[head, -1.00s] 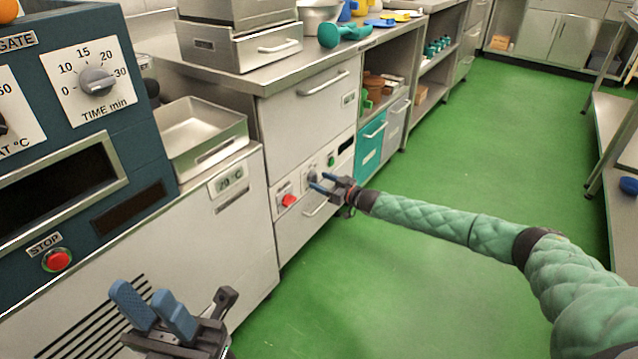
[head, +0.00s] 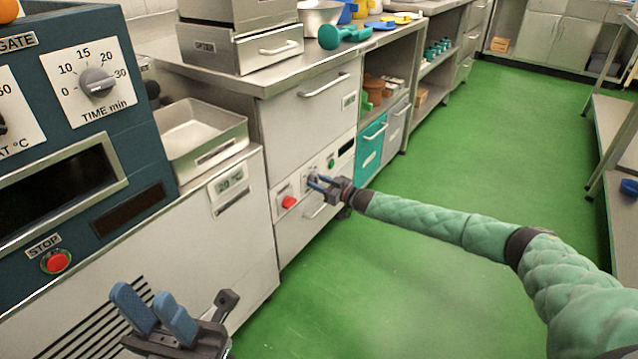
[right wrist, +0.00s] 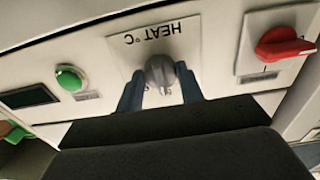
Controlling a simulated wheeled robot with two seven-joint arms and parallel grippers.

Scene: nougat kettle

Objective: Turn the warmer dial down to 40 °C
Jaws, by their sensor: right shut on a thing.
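The warmer dial (right wrist: 160,72) is a grey knob on a white plate marked "HEAT °C", seen upside down in the right wrist view. My right gripper (right wrist: 160,95) is shut on it, with one blue finger on each side. In the head view the right gripper (head: 320,183) reaches the warmer's front panel (head: 290,186) and hides most of the dial. The scale numbers around the dial cannot be read. My left gripper (head: 153,312) is at the lower left with its two blue fingers apart and nothing between them.
A red switch (head: 289,201) and a green button (head: 331,162) flank the dial; a dark display (right wrist: 28,96) is beyond the green button. A blue machine with a TIME dial (head: 97,81) and red stop button (head: 56,261) stands left. Green floor (head: 400,290) is clear.

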